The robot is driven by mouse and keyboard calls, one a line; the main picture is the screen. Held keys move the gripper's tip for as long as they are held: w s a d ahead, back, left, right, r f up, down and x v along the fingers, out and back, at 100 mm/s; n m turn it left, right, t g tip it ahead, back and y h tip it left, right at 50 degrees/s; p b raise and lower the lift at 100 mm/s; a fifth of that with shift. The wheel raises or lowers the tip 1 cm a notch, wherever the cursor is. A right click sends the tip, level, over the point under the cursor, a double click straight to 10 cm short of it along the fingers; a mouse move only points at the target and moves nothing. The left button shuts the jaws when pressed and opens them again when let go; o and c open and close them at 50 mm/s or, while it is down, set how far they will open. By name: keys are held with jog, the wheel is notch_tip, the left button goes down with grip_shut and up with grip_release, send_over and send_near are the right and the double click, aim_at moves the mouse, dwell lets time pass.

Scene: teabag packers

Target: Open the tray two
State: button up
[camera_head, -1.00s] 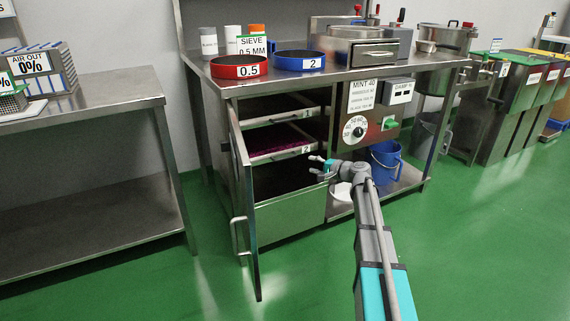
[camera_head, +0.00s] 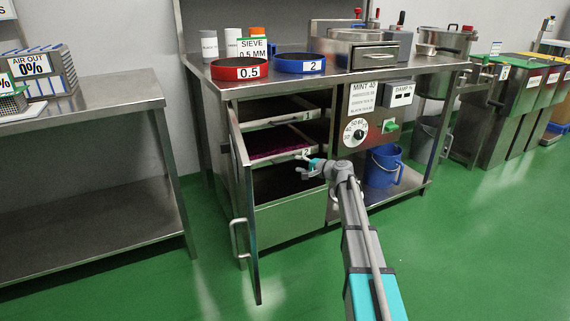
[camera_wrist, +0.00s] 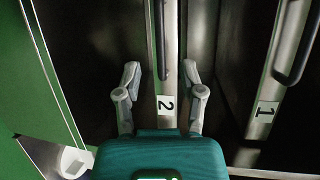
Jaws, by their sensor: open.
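Tray two (camera_head: 276,156) is the lower tray in the open cabinet, with dark reddish-purple contents and a pale front strip labelled 2. In the wrist view, the front of tray two (camera_wrist: 168,130) runs upright through the middle, and its dark bar handle (camera_wrist: 161,40) lies ahead between the finger lines. My gripper (camera_head: 309,165) is open near the right end of that front, close to the label. In the wrist view, my gripper's (camera_wrist: 161,68) fingers stand on either side of the strip. I cannot tell if they touch it. Nothing is held.
Tray one (camera_head: 284,122) sits above; its front also shows at the right of the wrist view (camera_wrist: 268,110). The cabinet door (camera_head: 243,200) stands open to the left of the trays. A control panel (camera_head: 355,130) and blue jug (camera_head: 383,166) are to the right. The green floor in front is clear.

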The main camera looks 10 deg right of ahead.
aim_at(286, 161)
jog(key=b+x, duration=0.1)
jog(key=x, duration=0.6)
jog(key=shift+w+a, duration=0.1)
grip_shut()
dwell(0.3)
